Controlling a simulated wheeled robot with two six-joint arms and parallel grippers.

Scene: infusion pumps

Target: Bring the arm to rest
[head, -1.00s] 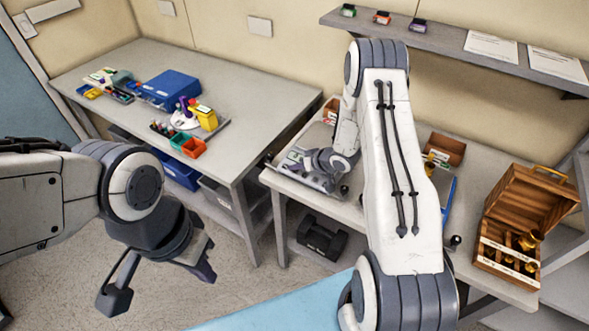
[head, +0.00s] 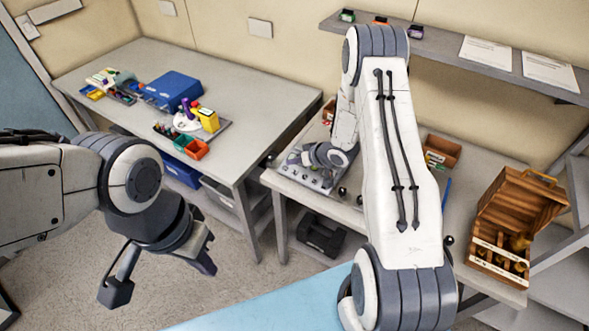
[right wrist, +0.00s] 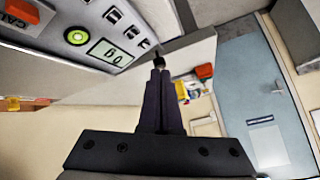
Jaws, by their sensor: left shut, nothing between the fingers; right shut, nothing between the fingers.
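My left gripper (head: 158,276) hangs at the lower left of the head view, over the floor in front of the left table, holding nothing. My right arm (head: 400,170) crosses the middle of the head view and bends down over the right table. Its gripper end is partly hidden there, near a grey panel (head: 300,170). In the right wrist view the right gripper (right wrist: 160,68) has its dark fingers together and empty. A grey device face with a green-ringed button and a display (right wrist: 105,50) is just beyond and left of the fingertips; contact cannot be told.
The left table (head: 95,60) carries a blue case (head: 175,90), colored bins (head: 197,149) and small items. The right table (head: 465,175) holds an open wooden box (head: 515,215) and a brown bin (head: 442,152). A shelf (head: 440,45) runs above it. Open floor (head: 235,285) lies between my arms.

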